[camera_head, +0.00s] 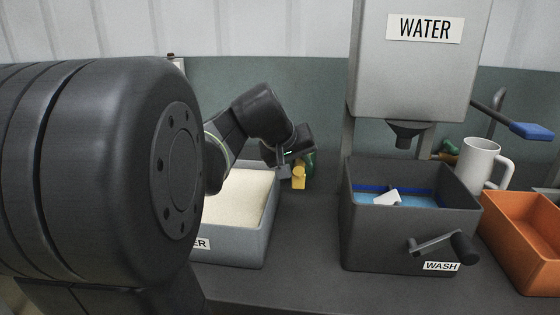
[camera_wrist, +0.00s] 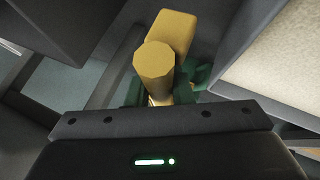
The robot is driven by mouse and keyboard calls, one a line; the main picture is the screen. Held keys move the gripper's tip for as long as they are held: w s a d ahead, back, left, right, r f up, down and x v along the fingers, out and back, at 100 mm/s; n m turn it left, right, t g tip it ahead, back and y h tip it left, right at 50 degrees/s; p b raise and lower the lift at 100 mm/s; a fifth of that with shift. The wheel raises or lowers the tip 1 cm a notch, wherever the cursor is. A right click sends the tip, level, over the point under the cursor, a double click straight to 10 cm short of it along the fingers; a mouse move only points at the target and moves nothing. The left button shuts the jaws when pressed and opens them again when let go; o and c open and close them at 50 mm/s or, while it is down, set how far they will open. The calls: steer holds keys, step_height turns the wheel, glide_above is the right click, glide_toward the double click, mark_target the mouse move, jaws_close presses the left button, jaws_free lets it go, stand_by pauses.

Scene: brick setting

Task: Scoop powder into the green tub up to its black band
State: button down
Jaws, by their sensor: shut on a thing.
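My gripper (camera_head: 291,166) is beside the right rim of the grey powder bin (camera_head: 259,240). It is shut on a yellow tool (camera_head: 299,177), perhaps the scoop. In the wrist view the tool's round yellow end (camera_wrist: 153,66) stands up between the fingers, with a yellow block behind it. I cannot tell whether it carries powder. Pale powder (camera_head: 248,195) fills the bin broadly; it also shows at the right of the wrist view (camera_wrist: 285,65). A green shape (camera_head: 309,164) shows behind my gripper, mostly hidden. I cannot tell whether it is the tub, and no black band is visible.
A dark WASH bin (camera_head: 375,250) with blue liquid, a white piece and a side crank stands right of centre, under the grey WATER tank (camera_head: 405,75) and its spout. A white mug (camera_head: 478,163) and an orange bin (camera_head: 510,235) are farther right. Bare counter lies between the bins.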

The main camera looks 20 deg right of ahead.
steer(key=shift+w+d+r+g+y+p, duration=0.2)
steer(key=shift+w+d+r+g+p, duration=0.3)
steer(key=shift+p, duration=1.4)
steer(key=shift+w+d+r+g+y+p, duration=0.15)
steer(key=shift+w+r+p, duration=0.5)
steer(key=shift+p, duration=1.2)
steer(key=shift+w+d+r+n+g+y+p, duration=0.15)
steer(key=shift+w+d+r+g+y+p, duration=0.2)
steer(key=shift+p, duration=0.8)
steer(key=shift+w+d+r+n+g+p, duration=0.15)
steer(key=shift+w+r+p, duration=0.25)
steer(key=shift+p, duration=0.8)
steer(key=shift+w+d+r+n+g+y+p, duration=0.1)
steer(key=shift+w+r+g+y+p, duration=0.25)
steer(key=shift+p, duration=0.8)
steer(key=shift+w+d+r+g+y+p, duration=0.15)
steer(key=shift+w+d+r+g+p, duration=0.35)
steer(key=shift+p, duration=1.1)
steer(key=shift+w+d+r+g+y+p, duration=0.2)
steer(key=shift+w+p, duration=0.65)
steer(key=shift+p, duration=0.7)
steer(key=shift+w+d+r+g+y+p, duration=0.1)
steer(key=shift+w+d+r+g+p, duration=0.4)
steer(key=shift+p, duration=1.1)
